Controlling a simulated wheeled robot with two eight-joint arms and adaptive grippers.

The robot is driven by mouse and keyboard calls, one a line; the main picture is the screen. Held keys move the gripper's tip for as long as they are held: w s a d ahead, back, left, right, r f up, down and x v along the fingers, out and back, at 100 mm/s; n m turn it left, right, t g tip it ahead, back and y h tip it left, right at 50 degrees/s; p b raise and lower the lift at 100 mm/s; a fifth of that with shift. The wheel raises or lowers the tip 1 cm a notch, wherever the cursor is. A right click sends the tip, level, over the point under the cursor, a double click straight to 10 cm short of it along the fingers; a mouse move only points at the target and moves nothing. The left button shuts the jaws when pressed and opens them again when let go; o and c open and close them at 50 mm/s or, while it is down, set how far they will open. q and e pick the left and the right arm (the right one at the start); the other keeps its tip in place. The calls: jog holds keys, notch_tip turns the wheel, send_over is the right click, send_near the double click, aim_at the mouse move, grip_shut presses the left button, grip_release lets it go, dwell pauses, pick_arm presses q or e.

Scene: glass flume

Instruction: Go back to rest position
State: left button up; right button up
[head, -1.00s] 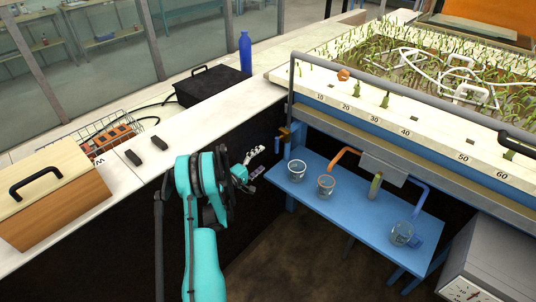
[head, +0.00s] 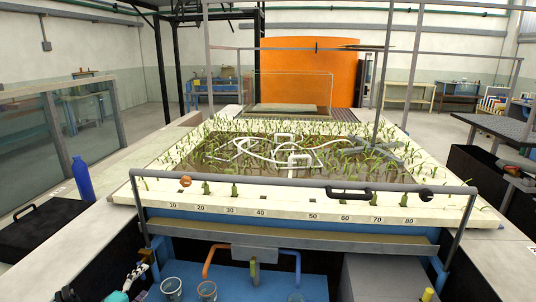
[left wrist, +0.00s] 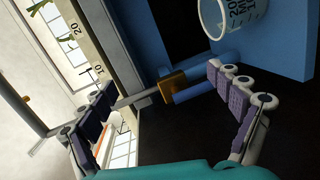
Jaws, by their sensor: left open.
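My left gripper (left wrist: 165,110) shows in the left wrist view with its two padded fingers spread and nothing between them. In the head view only a small part of the left gripper (head: 136,278) shows at the bottom left, beside the blue shelf under the flume. In the left wrist view a brass-coloured fitting (left wrist: 172,85) on a blue pipe lies beyond the fingers, with a beaker (left wrist: 232,14) at the top right. My right gripper is not in view.
The planted flume (head: 300,222) with its numbered front edge fills the middle. Beakers (head: 172,289) stand on the blue shelf (head: 230,275). A blue bottle (head: 82,180) and a black case (head: 40,228) are on the left counter.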

pick_arm(q)
jog(key=s+d+r+m+g, duration=0.3)
jog(key=s+d+r+m, duration=0.15)
jog(key=d, duration=0.65)
jog(key=s+d+r+m+g, duration=0.3)
jog(key=d+r, duration=0.3)
jog(key=d, duration=0.4)
jog(key=s+d+m+g+y, duration=0.1)
jog(key=s+d+m, duration=0.2)
jog(key=s, duration=0.8)
jog(key=s+d+m+g+y, duration=0.1)
jog(key=s+d+m+y, duration=0.1)
jog(key=s, duration=0.9)
jog(key=shift+s+d+f+m+g, duration=0.35)
jog(key=shift+d+m, duration=0.5)
jog(key=shift+d, duration=0.45)
